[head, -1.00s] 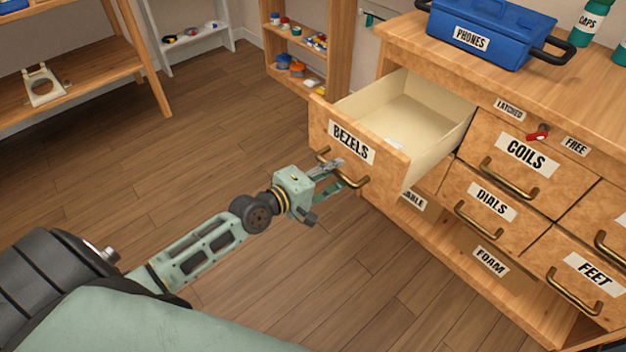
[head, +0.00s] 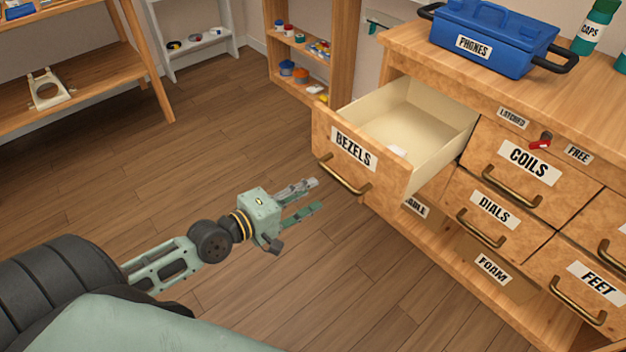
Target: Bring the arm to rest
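My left gripper (head: 318,196) is open and empty, its two fingers apart over the floor. It is to the left of and below the brass handle (head: 344,175) of the BEZELS drawer, with a gap between them. The BEZELS drawer (head: 327,139) is pulled out of the cabinet, and its cream inside looks mostly empty apart from a small white item (head: 398,151) near the front. My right gripper is not in view.
The wooden cabinet (head: 590,108) has shut COILS, DIALS and FEET drawers with protruding handles. A blue PHONES toolbox (head: 490,42) stands on top. A red latch (head: 540,143) sits above COILS. Shelves line the back and left. The floor (head: 200,130) between is clear.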

